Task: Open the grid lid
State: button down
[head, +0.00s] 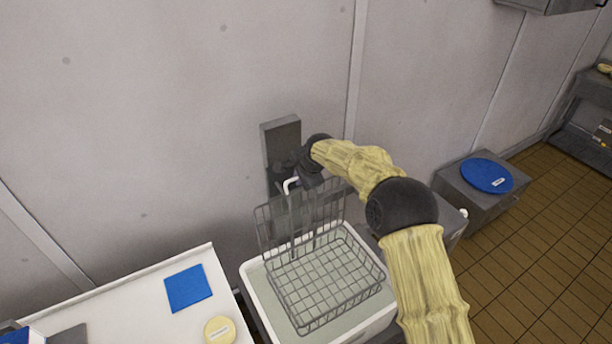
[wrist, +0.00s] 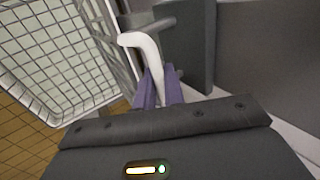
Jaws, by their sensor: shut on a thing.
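The grid lid (head: 330,207) is a grey wire panel standing roughly upright at the wall side of the wire basket (head: 325,278). The basket's top is uncovered, and it sits in a white tub (head: 262,301). A white bent handle (head: 289,184) shows at the lid's upper edge; it also shows in the wrist view (wrist: 143,45). My gripper (wrist: 159,80) has its purple fingers closed around the handle's lower part. In the head view the fingers are hidden behind the lid and my wrist. Wire grid (wrist: 50,50) fills the left of the wrist view.
A grey wall fixture (head: 281,138) stands right behind the lid. A white counter (head: 135,310) with a blue square (head: 188,288) and a round yellowish item (head: 219,330) is at left. A grey box with a blue round lid (head: 487,175) is at right. Tiled floor lies beyond.

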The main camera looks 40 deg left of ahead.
jog(key=shift+d+f, duration=0.1)
jog(key=shift+f, duration=0.05)
jog(key=c, duration=1.6)
grip_release()
jog(key=b+v, duration=0.7)
jog(key=v, duration=1)
jog(key=shift+w+r, duration=0.1)
jog(key=shift+r, duration=0.1)
